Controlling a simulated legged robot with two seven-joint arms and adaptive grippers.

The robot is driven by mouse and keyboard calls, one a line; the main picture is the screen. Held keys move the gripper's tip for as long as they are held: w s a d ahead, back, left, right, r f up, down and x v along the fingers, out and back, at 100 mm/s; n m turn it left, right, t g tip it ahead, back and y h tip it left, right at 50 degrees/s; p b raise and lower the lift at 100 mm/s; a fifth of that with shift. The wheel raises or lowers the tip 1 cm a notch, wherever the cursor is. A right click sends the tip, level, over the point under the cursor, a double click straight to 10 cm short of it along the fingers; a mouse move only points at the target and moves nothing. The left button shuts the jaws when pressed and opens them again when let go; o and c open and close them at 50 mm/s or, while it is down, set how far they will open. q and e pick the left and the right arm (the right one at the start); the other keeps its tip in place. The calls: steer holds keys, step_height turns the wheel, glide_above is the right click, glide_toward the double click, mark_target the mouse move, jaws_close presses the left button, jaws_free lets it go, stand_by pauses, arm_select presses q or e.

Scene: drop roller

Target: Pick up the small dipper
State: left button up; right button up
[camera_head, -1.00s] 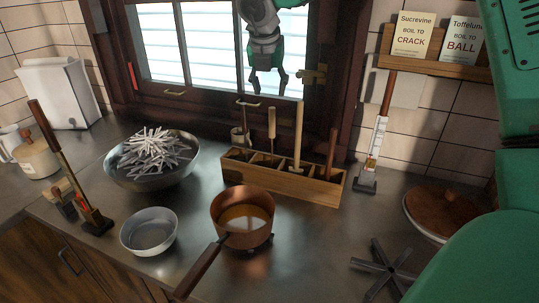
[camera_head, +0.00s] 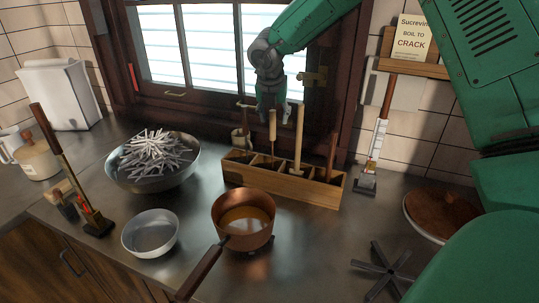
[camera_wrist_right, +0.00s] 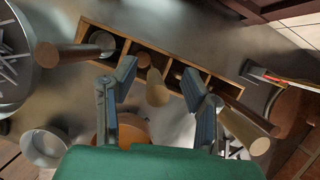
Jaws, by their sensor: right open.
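A wooden rack (camera_head: 290,187) with compartments holds several upright wooden-handled tools. It also shows in the right wrist view (camera_wrist_right: 225,88). I cannot tell for sure which is the small dipper, as most heads are hidden in the rack. One handle (camera_head: 272,125) stands directly under my right gripper (camera_head: 272,110), which points down and is open. In the right wrist view a handle (camera_wrist_right: 156,88) shows between the spread fingers (camera_wrist_right: 158,82), not gripped. A tool with a small metal cup (camera_head: 240,138) is at the rack's left end. My left gripper is not in view.
A copper pan (camera_head: 243,205) stands in front of the rack, its handle toward the front. A bowl of white sticks (camera_head: 190,172) and a small empty bowl (camera_head: 150,233) are left. A thermometer (camera_head: 377,140) stands right of the rack. The window (camera_head: 195,50) is behind.

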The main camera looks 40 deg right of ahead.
steer(key=shift+a+r, duration=0.1)
steer(key=shift+a, duration=0.15)
jaws_close()
steer(key=shift+a, duration=0.15)
steer(key=shift+r, duration=0.1)
